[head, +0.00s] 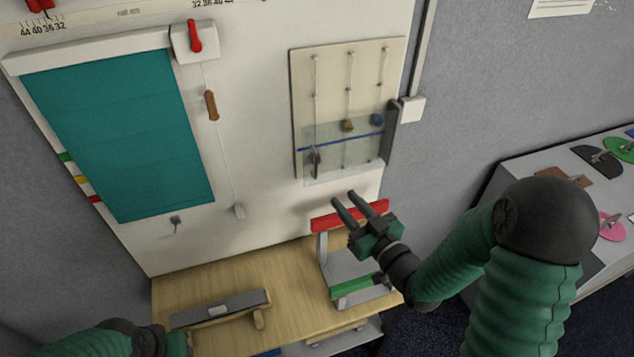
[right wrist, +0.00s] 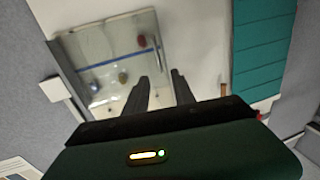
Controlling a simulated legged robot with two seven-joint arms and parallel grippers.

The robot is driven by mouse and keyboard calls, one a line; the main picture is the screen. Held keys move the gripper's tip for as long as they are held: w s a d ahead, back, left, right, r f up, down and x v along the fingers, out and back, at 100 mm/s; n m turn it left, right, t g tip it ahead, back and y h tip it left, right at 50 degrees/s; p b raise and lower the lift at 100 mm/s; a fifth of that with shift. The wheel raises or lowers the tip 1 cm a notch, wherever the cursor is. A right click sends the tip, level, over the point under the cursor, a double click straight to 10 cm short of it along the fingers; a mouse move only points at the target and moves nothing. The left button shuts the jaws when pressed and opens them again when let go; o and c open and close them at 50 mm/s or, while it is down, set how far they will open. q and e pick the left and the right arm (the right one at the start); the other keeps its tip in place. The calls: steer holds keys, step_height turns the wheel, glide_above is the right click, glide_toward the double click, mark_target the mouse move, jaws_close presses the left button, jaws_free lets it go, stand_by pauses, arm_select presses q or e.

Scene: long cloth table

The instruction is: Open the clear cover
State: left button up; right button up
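The clear cover (head: 343,158) is a see-through panel over the lower part of a beige board (head: 325,75) on the white wall panel. A blue line runs across it and a dark upright strip (head: 391,128) stands at its right edge. In the right wrist view the cover (right wrist: 110,70) is at upper left, with the dark strip (right wrist: 67,63) at its left. My right gripper (head: 344,197) is open and empty, just below the cover and apart from it. My left arm's end (head: 175,344) shows at the bottom left; its fingers cannot be made out.
A teal panel (head: 120,135) hangs at the left, beside a red switch (head: 195,37) and a cord with a brown handle (head: 211,105). A red-topped stand (head: 325,222) is on the wooden table (head: 230,275) near my right gripper. A white box (head: 412,109) is right of the board.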

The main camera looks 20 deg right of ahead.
mark_target(316, 165)
steer(key=p+x, duration=0.3)
steer(key=x, duration=1)
steer(key=shift+w, duration=0.3)
steer(key=shift+d+f, duration=0.1)
steer(key=shift+d, duration=0.05)
jaws_close()
steer(key=shift+p, duration=0.3)
